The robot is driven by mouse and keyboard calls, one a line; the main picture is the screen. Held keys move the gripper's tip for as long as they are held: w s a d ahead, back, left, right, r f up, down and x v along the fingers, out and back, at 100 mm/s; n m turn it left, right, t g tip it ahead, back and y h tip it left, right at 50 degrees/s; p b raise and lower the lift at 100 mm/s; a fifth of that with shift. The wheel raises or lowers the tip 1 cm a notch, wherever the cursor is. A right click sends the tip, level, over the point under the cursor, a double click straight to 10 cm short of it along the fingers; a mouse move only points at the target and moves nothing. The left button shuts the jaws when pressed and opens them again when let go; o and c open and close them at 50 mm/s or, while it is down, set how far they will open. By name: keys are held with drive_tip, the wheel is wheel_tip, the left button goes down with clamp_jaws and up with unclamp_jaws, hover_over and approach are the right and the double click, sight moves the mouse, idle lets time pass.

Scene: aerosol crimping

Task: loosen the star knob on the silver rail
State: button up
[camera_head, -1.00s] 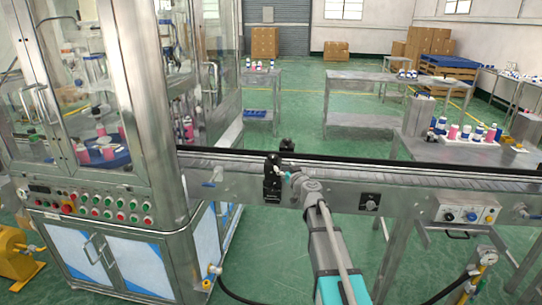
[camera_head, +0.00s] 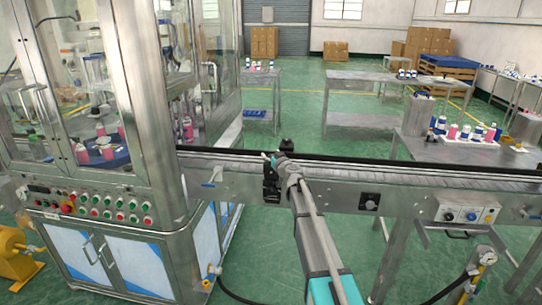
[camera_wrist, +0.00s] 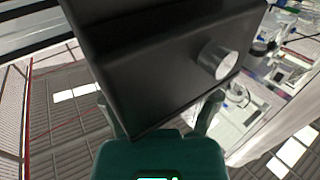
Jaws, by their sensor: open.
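The silver rail (camera_head: 345,177) of the conveyor runs across the head view. A black clamp block (camera_head: 270,188) is fixed to its near side. My gripper (camera_head: 278,165) is at the upper part of this block, and the arm hides part of it. In the wrist view, a large black block (camera_wrist: 165,65) fills the middle, with a short silver cylinder (camera_wrist: 218,61) on its face. My gripper's fingers (camera_wrist: 160,115) are apart, one at each side of the block's lower end; contact cannot be told. I cannot make out a star-shaped knob in either view.
A second black block (camera_head: 287,145) stands at the belt's far side. The glass-doored machine (camera_head: 150,110) is to the left. A control box (camera_head: 467,213) hangs on the rail to the right. Open green floor (camera_head: 255,245) lies below the conveyor.

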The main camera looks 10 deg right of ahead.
drive_tip(key=c, duration=1)
